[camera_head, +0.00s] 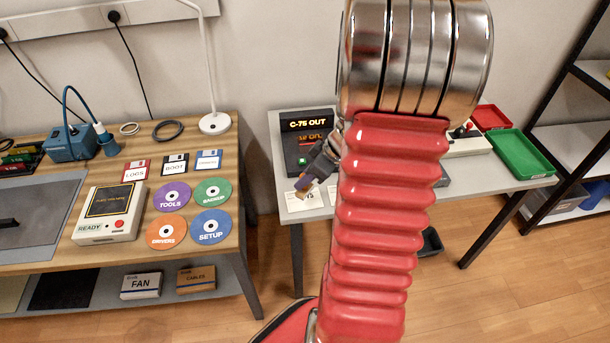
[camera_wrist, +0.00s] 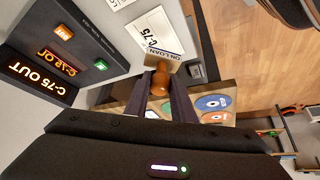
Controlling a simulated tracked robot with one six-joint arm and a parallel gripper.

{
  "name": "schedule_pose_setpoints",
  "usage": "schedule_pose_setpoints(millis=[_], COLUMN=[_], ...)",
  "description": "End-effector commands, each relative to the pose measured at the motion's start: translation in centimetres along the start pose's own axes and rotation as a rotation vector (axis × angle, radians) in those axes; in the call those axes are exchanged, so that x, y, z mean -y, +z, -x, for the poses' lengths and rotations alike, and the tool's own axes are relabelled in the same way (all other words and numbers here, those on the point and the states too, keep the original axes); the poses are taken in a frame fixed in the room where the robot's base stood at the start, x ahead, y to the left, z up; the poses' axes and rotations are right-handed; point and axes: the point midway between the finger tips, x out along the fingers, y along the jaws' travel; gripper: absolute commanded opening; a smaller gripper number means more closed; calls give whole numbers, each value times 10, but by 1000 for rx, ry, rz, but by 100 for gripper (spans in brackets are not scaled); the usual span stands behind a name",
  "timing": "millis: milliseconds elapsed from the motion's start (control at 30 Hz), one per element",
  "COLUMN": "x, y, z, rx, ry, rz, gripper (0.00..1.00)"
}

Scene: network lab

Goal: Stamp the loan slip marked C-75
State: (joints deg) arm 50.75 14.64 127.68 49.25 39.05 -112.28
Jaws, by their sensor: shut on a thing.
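My gripper (camera_wrist: 162,92) is shut on a stamp (camera_wrist: 161,78) with a round orange-brown knob; its block reads "ON LOAN". In the head view my gripper (camera_head: 318,172) hangs tilted over the right table's front left, with part of the stamp (camera_head: 304,187) showing below it. The white slip marked C-75 (camera_wrist: 153,32) lies on the table just beyond the stamp block in the wrist view. The block overlaps the slip's near edge in that view; I cannot tell whether they touch. In the head view a white slip (camera_head: 294,203) shows under the gripper, its marking too small to read.
A dark display unit (camera_head: 305,124) reading "C-75 OUT" stands behind the gripper, with orange and green buttons. Another slip (camera_wrist: 118,4) lies nearby. Red (camera_head: 492,117) and green (camera_head: 522,152) trays are at the right. The left table (camera_head: 130,246) carries discs and floppies.

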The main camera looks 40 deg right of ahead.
Motion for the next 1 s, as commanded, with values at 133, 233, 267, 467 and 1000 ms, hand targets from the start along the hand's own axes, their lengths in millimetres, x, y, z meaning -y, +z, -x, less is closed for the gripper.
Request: schedule_pose_setpoints(millis=[133, 233, 267, 467, 1000], x=[1, 0, 1, 0, 0], y=[7, 11, 12, 20, 24], z=[-11, -18, -20, -34, -40], rx=[1, 1, 1, 0, 1], ry=[-2, -1, -2, -1, 1], rz=[-2, -2, -2, -2, -2], gripper=[8, 8, 8, 8, 8])
